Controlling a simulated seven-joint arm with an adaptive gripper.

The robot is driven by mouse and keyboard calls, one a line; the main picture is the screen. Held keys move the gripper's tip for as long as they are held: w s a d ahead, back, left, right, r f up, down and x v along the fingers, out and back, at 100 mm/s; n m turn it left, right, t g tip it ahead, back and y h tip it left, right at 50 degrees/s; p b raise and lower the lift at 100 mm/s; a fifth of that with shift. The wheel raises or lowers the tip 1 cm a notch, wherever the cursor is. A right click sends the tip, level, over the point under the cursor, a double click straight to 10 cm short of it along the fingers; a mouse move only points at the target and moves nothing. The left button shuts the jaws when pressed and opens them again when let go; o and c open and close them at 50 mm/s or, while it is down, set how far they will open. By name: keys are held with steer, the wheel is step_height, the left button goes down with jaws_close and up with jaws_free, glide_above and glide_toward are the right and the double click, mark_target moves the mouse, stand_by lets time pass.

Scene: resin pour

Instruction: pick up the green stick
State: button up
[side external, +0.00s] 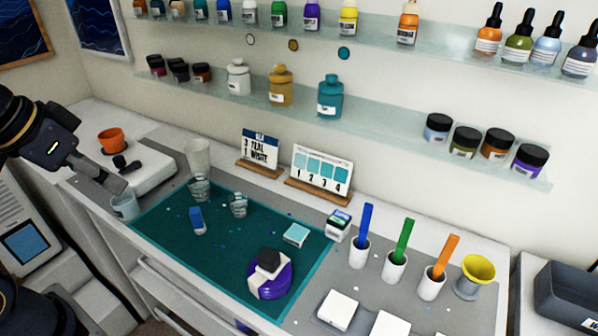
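The green stick (404,240) stands upright, leaning slightly right, in a small white cup (394,268) on the right side of the counter. Its lower end is hidden inside the cup. My gripper (118,180) is at the far left of the side external view, above the counter's left end near a clear cup. It is far from the green stick, with the teal mat between them. I see nothing held in it, but its finger opening is not clear from this angle.
A blue stick (364,225) and an orange stick (442,258) stand in white cups on either side of the green one. A yellow cup (474,277) is at right. Shelves of bottles overhang behind.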

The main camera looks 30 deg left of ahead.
steer(key=w+d+r+m+h, duration=0.1)
steer(key=w+d+r+m, duration=0.65)
steer(key=w+r, duration=0.25)
steer(key=m+g+h, duration=0.3)
steer(key=m+h, duration=0.2)
steer(key=m, duration=0.3)
glide_above(408, 219)
steer(key=s+a, duration=0.2)
steer(key=a, duration=0.9)
step_height(408, 219, down, 3)
steer(key=shift+g, duration=0.7)
steer(key=shift+d+x, duration=0.1)
steer(key=shift+x, duration=5.35)
steer(key=shift+d+x, duration=0.15)
steer(key=shift+x, duration=5.35)
steer(key=shift+s+r, duration=0.1)
steer(key=shift+r, duration=0.1)
jaws_close()
